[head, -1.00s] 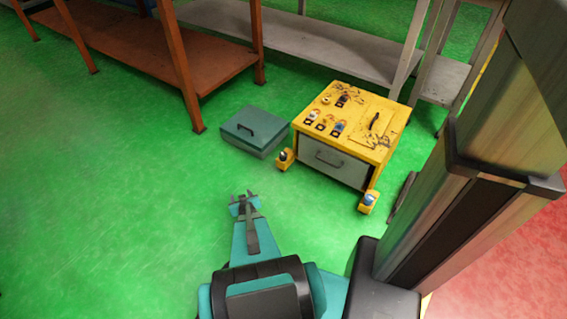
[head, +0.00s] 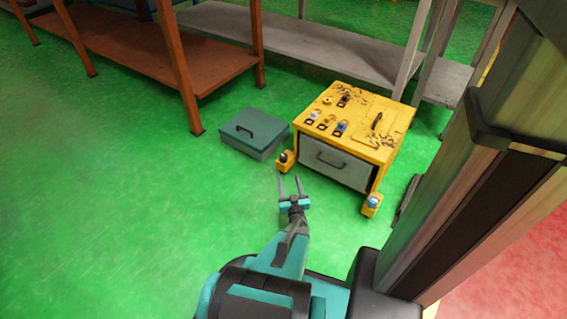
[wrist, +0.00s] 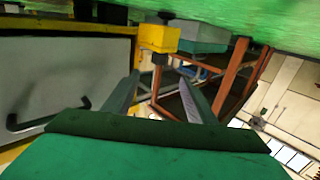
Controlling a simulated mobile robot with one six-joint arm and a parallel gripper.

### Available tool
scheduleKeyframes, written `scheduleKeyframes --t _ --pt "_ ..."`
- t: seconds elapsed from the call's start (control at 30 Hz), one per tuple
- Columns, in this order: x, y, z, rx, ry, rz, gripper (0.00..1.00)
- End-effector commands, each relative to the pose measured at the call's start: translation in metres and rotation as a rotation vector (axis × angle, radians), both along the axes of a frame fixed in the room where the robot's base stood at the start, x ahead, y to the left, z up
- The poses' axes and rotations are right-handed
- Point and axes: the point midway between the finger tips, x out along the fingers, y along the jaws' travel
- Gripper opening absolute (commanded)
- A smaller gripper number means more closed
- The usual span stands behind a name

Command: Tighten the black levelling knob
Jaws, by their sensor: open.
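The black levelling knob (head: 283,156) sits on the yellow foot bracket (head: 285,166) at the cabinet's front left corner. In the wrist view, which looks upside down with the floor on top, the knob (wrist: 159,59) shows as a dark piece below the yellow bracket (wrist: 159,38). My gripper (head: 290,180) is open and empty, just in front of that bracket. In the wrist view my gripper (wrist: 160,77) has its fingers spread, with the knob ahead, between and beyond the tips. I see no contact.
The yellow cabinet (head: 372,161) has a grey drawer front (head: 335,168) and a second foot with a blue knob (head: 373,201) at its front right. A teal box (head: 243,144) stands left of it. An orange shelf (head: 160,65) stands behind. Green floor at left is clear.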

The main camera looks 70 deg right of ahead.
Motion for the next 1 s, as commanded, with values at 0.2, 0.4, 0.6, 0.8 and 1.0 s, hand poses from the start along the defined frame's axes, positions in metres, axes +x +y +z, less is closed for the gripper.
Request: scheduleKeyframes --t 0.2,0.4,0.6,0.8,1.0 --pt "0.000 0.000 0.000 0.000 0.000 0.000 0.52" --pt "0.001 -0.002 0.000 0.000 0.000 0.000 0.52" --pt "0.008 -0.014 -0.002 0.000 0.001 0.001 0.52" --pt "0.019 -0.036 -0.003 -0.001 0.000 0.000 0.52" --pt "0.034 -0.061 -0.003 0.000 0.000 0.000 0.52"
